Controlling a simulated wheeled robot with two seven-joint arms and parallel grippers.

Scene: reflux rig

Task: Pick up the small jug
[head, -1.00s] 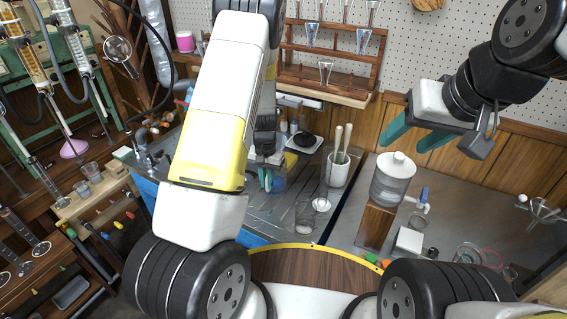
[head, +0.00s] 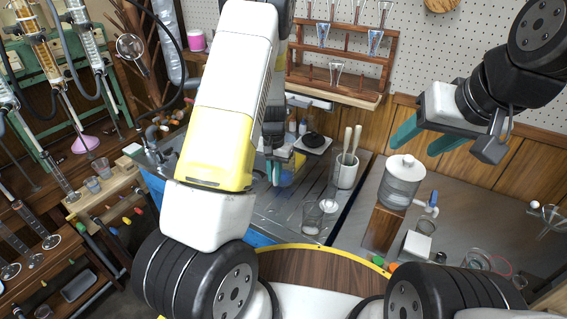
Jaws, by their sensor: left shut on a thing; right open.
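My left gripper (head: 273,171), with teal fingers, is low over the grey sink top behind my yellow and white arm. It is shut on what looks like the small jug (head: 289,175), a see-through thing with blue and yellow showing in or behind it. Its outline is small and partly hidden by the fingers and arm, so I cannot tell whether it is clear of the surface. My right gripper (head: 428,139) is open and empty, high at the right in front of the wooden panel.
A clear glass beaker (head: 312,218) stands on the grey top. A lidded jar with a tap (head: 401,184) sits on a wooden block (head: 384,228). A rack of glass funnels (head: 340,57) hangs behind.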

